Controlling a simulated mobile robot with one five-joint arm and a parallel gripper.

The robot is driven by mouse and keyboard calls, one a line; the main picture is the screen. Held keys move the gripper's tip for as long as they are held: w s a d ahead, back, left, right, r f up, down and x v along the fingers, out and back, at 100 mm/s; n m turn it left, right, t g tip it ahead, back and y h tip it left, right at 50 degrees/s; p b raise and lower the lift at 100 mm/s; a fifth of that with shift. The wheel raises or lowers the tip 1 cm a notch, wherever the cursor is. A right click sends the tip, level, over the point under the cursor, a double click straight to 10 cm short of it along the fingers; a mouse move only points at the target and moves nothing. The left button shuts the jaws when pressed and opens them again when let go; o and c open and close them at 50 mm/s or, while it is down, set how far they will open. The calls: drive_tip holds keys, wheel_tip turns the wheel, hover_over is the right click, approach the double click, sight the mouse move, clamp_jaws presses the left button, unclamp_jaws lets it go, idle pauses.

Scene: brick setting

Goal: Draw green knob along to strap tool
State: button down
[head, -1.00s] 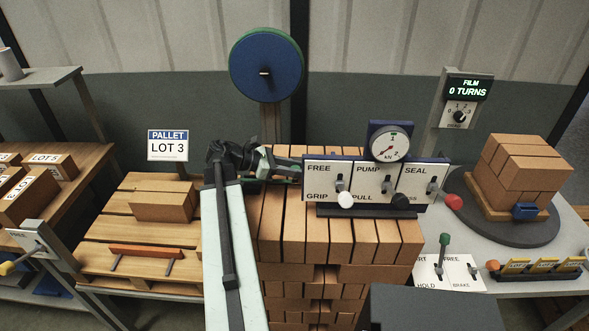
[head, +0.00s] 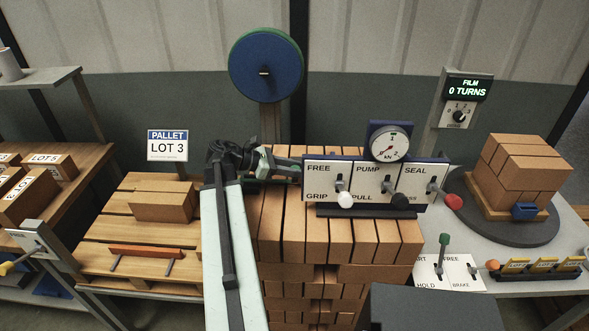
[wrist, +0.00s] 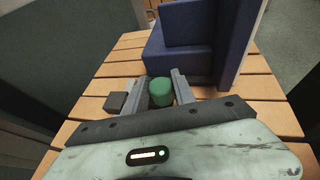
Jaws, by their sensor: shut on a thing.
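A green knob (wrist: 161,92) sits between the two fingers of my gripper (wrist: 165,88) in the wrist view, and the gripper is shut on it. The strap tool (wrist: 181,58) is the dark blue block just beyond the fingers there. In the head view the strap tool (head: 321,190) stands on top of the brick stack, with a FREE/GRIP, PUMP/PULL and SEAL panel and a dial gauge (head: 389,143). My gripper (head: 292,166) is at the panel's left end, low over the bricks.
The brick stack (head: 290,235) fills the middle. A blue disc with a green rim (head: 266,64) stands behind it. On the right are a green-topped lever (head: 444,240) and a turntable (head: 462,224) bearing bricks. A LOT 3 pallet (head: 115,228) lies left.

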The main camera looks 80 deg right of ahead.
drive_tip(key=s, duration=0.4)
drive_tip(key=shift+s+d, duration=0.2)
drive_tip(key=shift+s, duration=0.05)
drive_tip(key=c, duration=1)
unclamp_jaws()
drive_tip(key=shift+s, duration=0.1)
drive_tip(key=shift+c, duration=0.2)
drive_tip(key=p+v, duration=0.3)
drive_tip(key=v, duration=0.5)
